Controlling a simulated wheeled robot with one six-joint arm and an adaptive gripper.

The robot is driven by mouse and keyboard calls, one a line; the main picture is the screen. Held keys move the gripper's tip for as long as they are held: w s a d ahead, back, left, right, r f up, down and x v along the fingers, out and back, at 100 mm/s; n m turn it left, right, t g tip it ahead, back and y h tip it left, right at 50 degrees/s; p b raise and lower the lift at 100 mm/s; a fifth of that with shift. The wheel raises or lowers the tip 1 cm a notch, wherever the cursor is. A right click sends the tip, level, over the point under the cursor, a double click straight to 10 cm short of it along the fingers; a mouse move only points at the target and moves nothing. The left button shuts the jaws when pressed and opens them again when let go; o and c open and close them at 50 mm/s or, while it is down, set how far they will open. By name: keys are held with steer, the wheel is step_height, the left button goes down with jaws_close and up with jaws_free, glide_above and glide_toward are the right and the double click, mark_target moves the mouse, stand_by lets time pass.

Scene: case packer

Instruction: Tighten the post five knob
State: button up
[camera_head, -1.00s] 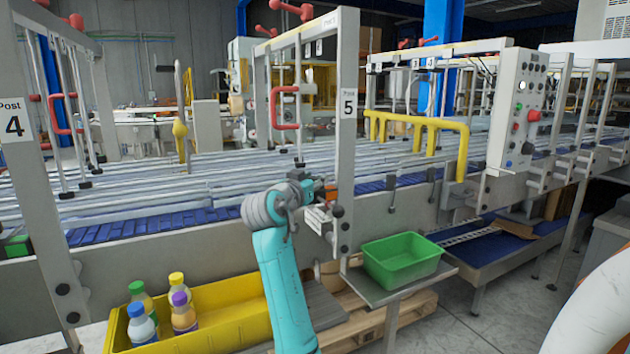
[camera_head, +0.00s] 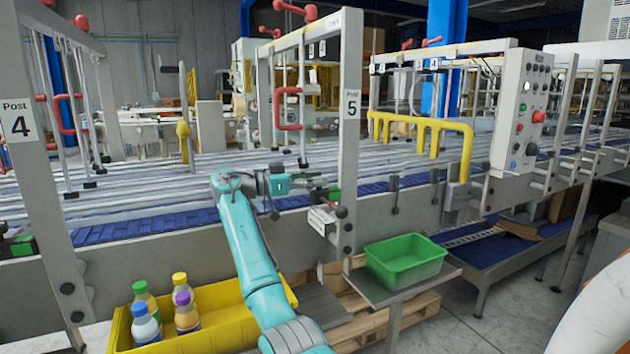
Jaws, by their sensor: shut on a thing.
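Post five (camera_head: 351,140) is an upright grey frame leg with a "5" label. Black round knobs show on its lower part, one of them at its left edge (camera_head: 341,212). My gripper (camera_head: 322,186) reaches in from the left, just left of the post above the conveyor side rail. It is shut on a small dark part there, which I take to be the post five knob; the fingertips are small and its outline is hard to make out. A small green block (camera_head: 335,195) shows between the fingertips and the post.
A green bin (camera_head: 405,261) stands on a shelf right of post five. A yellow crate (camera_head: 225,330) with several bottles is below left. Post four (camera_head: 20,150) stands at left. A yellow guard (camera_head: 420,128) and control panel (camera_head: 522,115) are at right.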

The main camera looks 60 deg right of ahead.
steer(key=shift+f+m+g+y, duration=0.1)
steer(key=shift+m+g+y, duration=0.5)
steer(key=shift+g+y, duration=0.2)
steer(key=o, duration=1.1)
steer(key=shift+o, duration=0.2)
steer(key=shift+w, duration=0.1)
steer(key=v, duration=0.7)
steer(key=shift+a, duration=0.15)
